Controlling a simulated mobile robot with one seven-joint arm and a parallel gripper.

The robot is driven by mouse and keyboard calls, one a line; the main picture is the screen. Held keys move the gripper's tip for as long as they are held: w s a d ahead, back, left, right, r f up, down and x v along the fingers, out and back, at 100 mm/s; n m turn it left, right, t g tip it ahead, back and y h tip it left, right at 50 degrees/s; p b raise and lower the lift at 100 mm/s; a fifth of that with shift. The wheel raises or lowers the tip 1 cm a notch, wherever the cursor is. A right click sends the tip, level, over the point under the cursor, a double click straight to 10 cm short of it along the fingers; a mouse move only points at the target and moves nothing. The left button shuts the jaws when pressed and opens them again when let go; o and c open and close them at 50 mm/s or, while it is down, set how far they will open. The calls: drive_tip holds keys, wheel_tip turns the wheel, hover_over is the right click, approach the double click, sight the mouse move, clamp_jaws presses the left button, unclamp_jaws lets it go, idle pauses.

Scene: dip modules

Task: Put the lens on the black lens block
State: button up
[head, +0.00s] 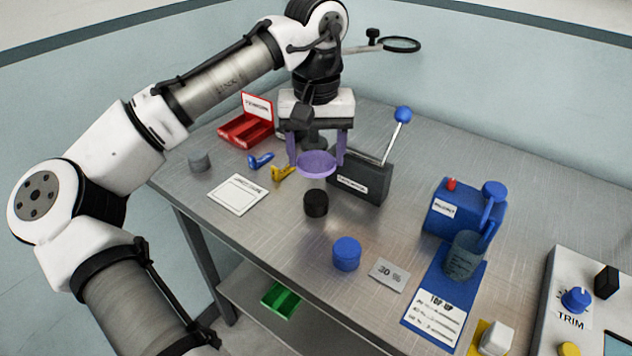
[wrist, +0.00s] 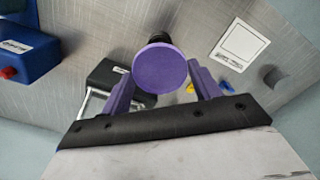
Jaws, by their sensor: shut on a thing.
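The lens is a purple disc (head: 316,168) held level between the two purple fingers of my gripper (head: 315,160). In the wrist view the lens (wrist: 159,72) sits between the fingers (wrist: 161,86), covering part of what lies below. The black lens block looks to be the short black cylinder (head: 316,204) standing on the metal table. In the head view it is just below and nearer than the lens, with a gap between them. In the wrist view only its dark edge (wrist: 153,38) shows past the lens.
A dark grey box with a blue-knobbed lever (head: 360,178) stands close right of my gripper. Blue (head: 260,161) and yellow (head: 283,173) small parts lie left. A blue cylinder (head: 347,254) and blue machine (head: 466,210) stand right. A white card (head: 238,195) lies left.

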sight(316, 196)
drive_tip(key=shift+f, duration=3.55)
drive_tip(key=shift+f, duration=0.1)
drive_tip(key=o, duration=0.9)
drive_tip(key=shift+o, duration=0.2)
wheel_tip(316, 196, up, 12)
drive_tip(key=shift+r, duration=0.15)
